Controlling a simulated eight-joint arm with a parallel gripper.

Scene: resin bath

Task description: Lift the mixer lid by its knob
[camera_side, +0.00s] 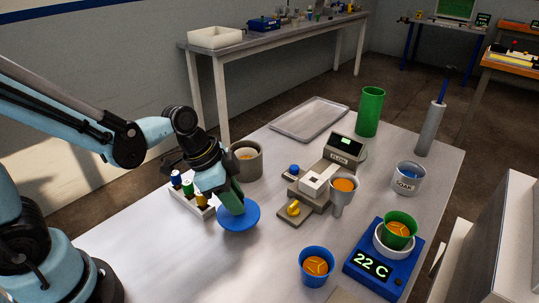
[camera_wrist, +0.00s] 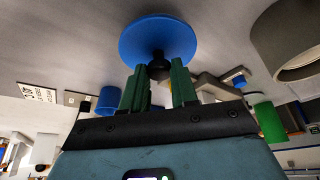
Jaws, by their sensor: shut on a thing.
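A round blue lid (camera_side: 238,217) is under my gripper (camera_side: 232,200), over the near left part of the table. In the wrist view the lid (camera_wrist: 158,38) shows as a flat blue disc with a black knob (camera_wrist: 158,68). The green fingers of my gripper (camera_wrist: 158,78) stand on either side of the knob and are shut on it. The grey-brown mixer pot (camera_side: 246,169) is open behind my gripper, with orange stuff inside. I cannot tell whether the lid touches the table.
A rack (camera_side: 193,199) of small bottles stands close to the left of the lid. The grey device (camera_side: 324,175) with a yellow knob is to the right. A blue cup (camera_side: 316,266) and a blue scale (camera_side: 372,262) are nearer. A tray (camera_side: 310,119) lies at the back.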

